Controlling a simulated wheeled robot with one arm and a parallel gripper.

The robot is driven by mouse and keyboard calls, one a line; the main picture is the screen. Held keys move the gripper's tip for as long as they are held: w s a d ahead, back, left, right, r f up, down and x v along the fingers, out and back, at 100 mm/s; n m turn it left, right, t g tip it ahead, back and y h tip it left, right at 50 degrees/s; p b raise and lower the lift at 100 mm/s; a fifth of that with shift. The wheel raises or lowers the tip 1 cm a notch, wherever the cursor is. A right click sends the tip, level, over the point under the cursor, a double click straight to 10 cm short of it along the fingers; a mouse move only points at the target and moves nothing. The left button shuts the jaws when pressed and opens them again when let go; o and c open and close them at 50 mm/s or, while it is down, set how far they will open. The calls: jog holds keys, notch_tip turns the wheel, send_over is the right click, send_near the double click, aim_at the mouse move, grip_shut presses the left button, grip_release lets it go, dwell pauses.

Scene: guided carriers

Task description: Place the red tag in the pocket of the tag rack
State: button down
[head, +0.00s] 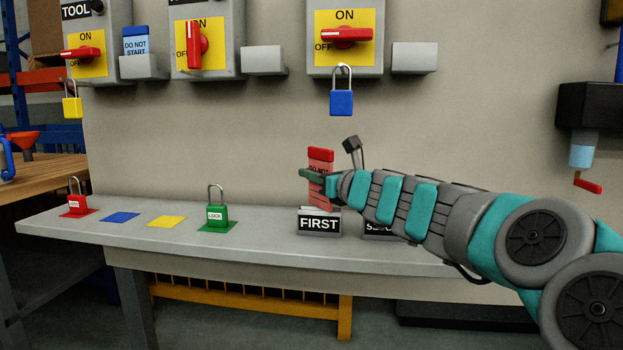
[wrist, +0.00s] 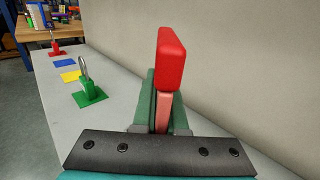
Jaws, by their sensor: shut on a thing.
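The red tag (head: 320,155) stands upright in my gripper (head: 314,176) above the shelf. The wrist view shows the tag's thick red top (wrist: 171,58) and paler body between the green fingers (wrist: 162,108). My gripper is shut on it. Right below the tag is a small grey holder labelled FIRST (head: 319,223). The tag's lower end is close to the holder's top; I cannot tell whether it is inside. A second labelled holder (head: 379,229) is just right of it, mostly hidden by my arm.
A green padlock (head: 217,214) and a red padlock (head: 76,204) stand on coloured squares at the shelf's left. Grey wall boxes (head: 264,60) sit beside the switches; the left one holds a blue tag (head: 136,41). A blue padlock (head: 341,102) hangs above my gripper.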

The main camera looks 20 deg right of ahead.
jog(key=shift+f, duration=0.2)
jog(key=c, duration=1)
grip_release()
jog(key=shift+r, duration=0.2)
jog(key=shift+s, duration=0.3)
jog(key=s, duration=0.3)
jog(key=s+d, duration=0.1)
jog(key=s, duration=0.3)
jog(key=s+d+p, duration=0.1)
jog(key=s, duration=0.3)
jog(key=shift+s+d, duration=0.15)
